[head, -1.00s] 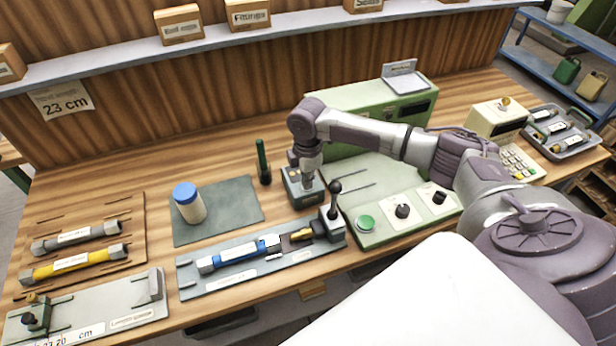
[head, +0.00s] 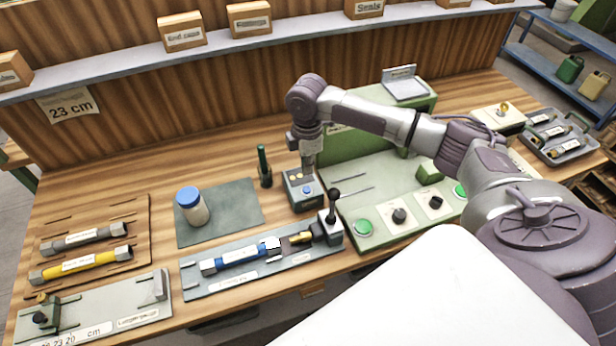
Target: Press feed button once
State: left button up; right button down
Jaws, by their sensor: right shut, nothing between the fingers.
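A small grey button box (head: 296,202) stands on the bench, with a blue button (head: 307,190) and small yellow buttons on its top. A green button (head: 363,228) sits on the front panel of the green machine (head: 350,150), with another green button (head: 460,191) farther right, partly behind my arm. I cannot read which one is labelled feed. My right gripper (head: 308,174) is shut and empty, pointing down just above and behind the button box. It appears clear of the blue button. My left gripper is not in view.
A clamp fixture (head: 225,280) with a blue tube and a black-knobbed lever (head: 334,193) is in front of the box. A dark green marker (head: 263,165) stands to its left. A blue-capped jar (head: 192,208) is on a grey mat. Bare wood lies behind.

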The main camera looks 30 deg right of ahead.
jog(key=shift+w+r+b, duration=0.1)
jog(key=shift+r+b, duration=0.45)
jog(key=shift+r, duration=2.2)
